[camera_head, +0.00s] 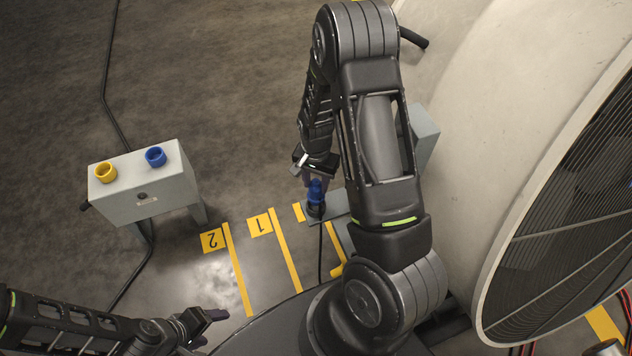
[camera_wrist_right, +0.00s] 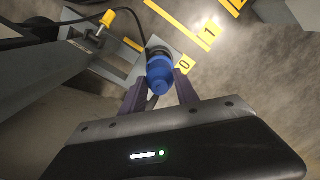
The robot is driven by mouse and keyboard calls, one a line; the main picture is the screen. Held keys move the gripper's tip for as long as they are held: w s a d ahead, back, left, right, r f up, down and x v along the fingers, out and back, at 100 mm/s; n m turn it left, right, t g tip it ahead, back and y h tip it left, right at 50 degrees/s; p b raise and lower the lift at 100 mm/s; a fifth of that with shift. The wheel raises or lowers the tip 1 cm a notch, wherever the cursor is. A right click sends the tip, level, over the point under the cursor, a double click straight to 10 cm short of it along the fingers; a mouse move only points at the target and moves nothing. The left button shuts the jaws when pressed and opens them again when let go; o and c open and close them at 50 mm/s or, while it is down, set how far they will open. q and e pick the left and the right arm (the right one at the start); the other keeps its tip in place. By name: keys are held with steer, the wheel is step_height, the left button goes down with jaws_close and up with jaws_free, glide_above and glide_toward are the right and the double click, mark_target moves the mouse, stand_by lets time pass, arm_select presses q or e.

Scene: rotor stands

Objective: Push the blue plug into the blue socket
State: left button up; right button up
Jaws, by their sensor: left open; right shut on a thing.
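The blue plug (camera_head: 316,190) is in my right gripper (camera_head: 317,178), over or at a small grey plate. In the right wrist view the plug (camera_wrist_right: 160,75) sits between the two fingers of my right gripper (camera_wrist_right: 160,90). A dark cable hangs down from the plug in the head view. The blue socket (camera_head: 156,156) is on top of a grey box stand at the left, well apart from the plug. My left gripper (camera_head: 208,328) is open and empty, low over the floor at the bottom left.
A yellow socket (camera_head: 105,172) stands beside the blue one on the grey stand (camera_head: 150,200). A yellow plug (camera_wrist_right: 106,20) shows in the right wrist view. A large pale round housing (camera_head: 520,150) fills the right side. Yellow floor markings (camera_head: 240,270) lie on open floor between.

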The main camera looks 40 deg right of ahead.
mark_target(313, 190)
steer(key=shift+r+p, duration=1.05)
steer(key=shift+r, duration=0.45)
steer(key=shift+s, duration=0.1)
steer(key=shift+s+a+n, duration=0.15)
steer(key=shift+s+n, duration=0.15)
steer(key=shift+s, duration=0.05)
steer(key=r+n, duration=0.1)
steer(key=r, duration=0.1)
steer(key=a+r+n+p, duration=0.1)
steer(key=r+n, duration=0.1)
steer(key=shift+w+a+r, duration=0.1)
steer(key=shift+a, duration=0.05)
steer(key=w+a+r+n+p, duration=0.2)
steer(key=w+a+r, duration=0.1)
steer(key=r, duration=0.6)
steer(key=w+a+r+n+p, duration=0.3)
steer(key=a+r, duration=0.3)
steer(key=r, duration=0.3)
steer(key=w+a+r+n+p, duration=0.3)
steer(key=w+a+r, duration=0.2)
steer(key=r, duration=0.5)
steer(key=shift+w, duration=0.15)
steer(key=shift+r, duration=0.1)
